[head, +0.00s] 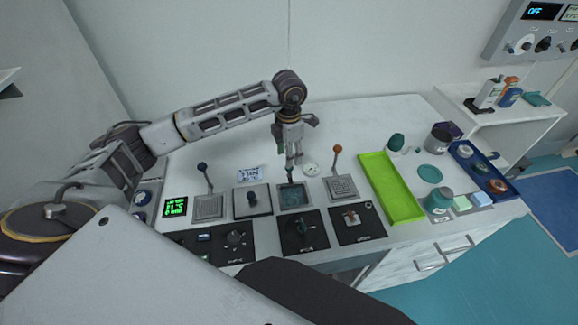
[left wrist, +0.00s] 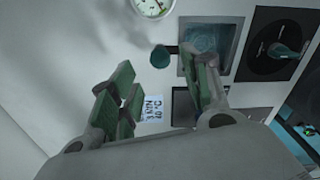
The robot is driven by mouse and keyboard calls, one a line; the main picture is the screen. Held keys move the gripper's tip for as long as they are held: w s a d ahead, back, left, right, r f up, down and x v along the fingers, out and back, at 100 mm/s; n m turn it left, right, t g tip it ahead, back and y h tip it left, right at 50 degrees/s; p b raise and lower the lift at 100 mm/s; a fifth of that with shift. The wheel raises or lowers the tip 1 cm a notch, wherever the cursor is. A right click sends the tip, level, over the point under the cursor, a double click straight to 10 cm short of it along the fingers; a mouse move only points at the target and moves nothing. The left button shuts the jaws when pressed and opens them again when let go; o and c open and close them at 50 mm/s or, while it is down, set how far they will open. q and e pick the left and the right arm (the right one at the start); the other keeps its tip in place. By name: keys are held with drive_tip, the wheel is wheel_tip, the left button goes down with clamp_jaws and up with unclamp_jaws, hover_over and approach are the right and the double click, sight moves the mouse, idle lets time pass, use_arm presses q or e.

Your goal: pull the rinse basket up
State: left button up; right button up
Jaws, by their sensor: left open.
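The rinse basket (head: 294,196) sits low in a square basin in the worktop, showing as a teal mesh-like square. It also shows in the left wrist view (left wrist: 203,42), partly covered by a finger. A round dark teal knob (left wrist: 160,57) on a short stem stands at the basin's edge, probably the basket's handle. In the head view my gripper hides this knob. My left gripper (head: 290,178) points down over the back of the basin. In its wrist view the green-padded fingers (left wrist: 160,92) are apart with nothing between them. My right gripper is in neither view.
A blue-knobbed plate (head: 252,199) is left of the basin. A round gauge (head: 311,169) is behind. A lime tray (head: 390,188) lies right. Black control panels (head: 302,240) line the front.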

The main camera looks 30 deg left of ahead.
use_arm(q)
drive_tip(key=shift+f+p, duration=0.3)
drive_tip(key=shift+f, duration=3)
clamp_jaws()
